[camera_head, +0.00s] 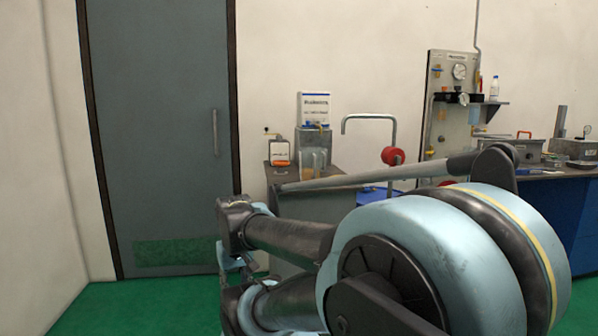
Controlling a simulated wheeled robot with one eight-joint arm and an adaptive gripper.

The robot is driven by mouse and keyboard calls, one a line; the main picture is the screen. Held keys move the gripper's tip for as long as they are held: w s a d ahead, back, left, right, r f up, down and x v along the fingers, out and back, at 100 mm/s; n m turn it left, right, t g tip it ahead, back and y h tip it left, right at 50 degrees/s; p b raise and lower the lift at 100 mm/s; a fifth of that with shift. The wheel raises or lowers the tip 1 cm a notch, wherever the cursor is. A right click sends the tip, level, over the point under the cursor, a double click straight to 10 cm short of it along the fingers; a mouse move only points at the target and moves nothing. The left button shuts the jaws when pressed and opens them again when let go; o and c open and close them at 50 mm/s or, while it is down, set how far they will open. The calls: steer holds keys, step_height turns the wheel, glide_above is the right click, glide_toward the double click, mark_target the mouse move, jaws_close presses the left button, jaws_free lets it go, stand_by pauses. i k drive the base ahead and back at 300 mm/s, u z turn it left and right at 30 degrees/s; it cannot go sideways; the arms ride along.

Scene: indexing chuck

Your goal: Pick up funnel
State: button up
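I cannot make out a funnel in this view. My own arm fills the lower middle and right, with a large pale blue and black joint in front and dark links reaching left. My gripper's fingers cannot be made out, so I see nothing held. The arm hides much of the near cabinet and part of the far bench.
A cabinet (290,174) by the wall holds a boxy device (279,152), clear containers and a white box (314,106). A blue-fronted workbench (562,205) with metal equipment and a gauge panel (450,125) stands right. A grey door (160,130) and open green floor (150,303) are left.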

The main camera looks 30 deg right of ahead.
mark_target(281, 167)
steer(key=z, duration=1.15)
steer(key=i, duration=1)
steer(key=u, duration=0.05)
